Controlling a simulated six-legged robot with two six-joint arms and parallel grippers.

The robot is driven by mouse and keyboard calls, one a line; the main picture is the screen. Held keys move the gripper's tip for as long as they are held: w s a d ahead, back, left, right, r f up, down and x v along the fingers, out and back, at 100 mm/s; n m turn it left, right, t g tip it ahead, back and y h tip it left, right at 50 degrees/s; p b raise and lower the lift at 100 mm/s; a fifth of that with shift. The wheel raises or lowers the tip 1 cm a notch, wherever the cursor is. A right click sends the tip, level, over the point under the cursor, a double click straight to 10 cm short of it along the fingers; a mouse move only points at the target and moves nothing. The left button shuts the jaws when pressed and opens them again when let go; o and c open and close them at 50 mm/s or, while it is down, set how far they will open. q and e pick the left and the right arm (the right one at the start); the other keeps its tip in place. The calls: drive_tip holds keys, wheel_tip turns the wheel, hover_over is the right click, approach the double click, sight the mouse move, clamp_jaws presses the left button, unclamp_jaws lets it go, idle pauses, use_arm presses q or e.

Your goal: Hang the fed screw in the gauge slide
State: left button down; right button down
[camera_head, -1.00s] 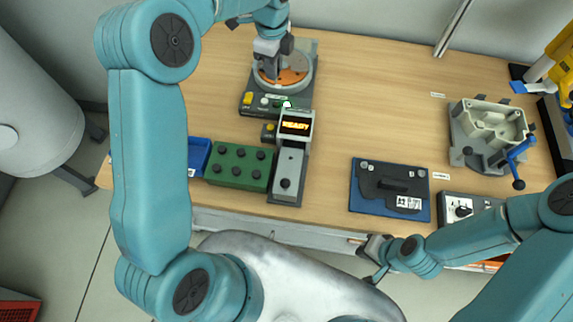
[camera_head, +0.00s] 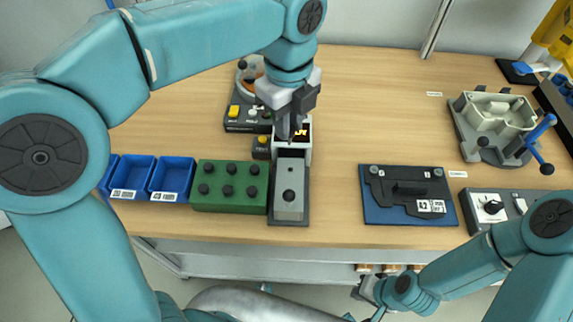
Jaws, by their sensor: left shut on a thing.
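My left gripper (camera_head: 291,136) is over the back end of the gauge, just in front of the display, pointing down. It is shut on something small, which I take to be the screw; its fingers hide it. The screw feeder (camera_head: 240,112), with a round bowl and yellow button, is behind, partly hidden by my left arm. My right gripper (camera_head: 369,294) hangs off the table's front edge; its fingers are too small to read.
A green block with black knobs (camera_head: 230,187) and two blue bins (camera_head: 172,178) stand left of the gauge. To the right are a blue plate with a black part (camera_head: 410,194), a grey fixture with a blue lever (camera_head: 497,117) and a knob box (camera_head: 490,207). Bare wood lies between.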

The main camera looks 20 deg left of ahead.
sight(289, 143)
use_arm(q)
wheel_tip(289, 143, down, 8)
drive_tip(key=shift+d+b, duration=0.1)
drive_tip(key=shift+b, duration=0.2)
drive_tip(key=f, duration=0.3)
drive_tip(key=shift+w+d+f, duration=0.1)
drive_tip(key=shift+w+f, duration=0.1)
drive_tip(key=shift+f, duration=0.25)
drive_tip(key=shift+s, duration=0.1)
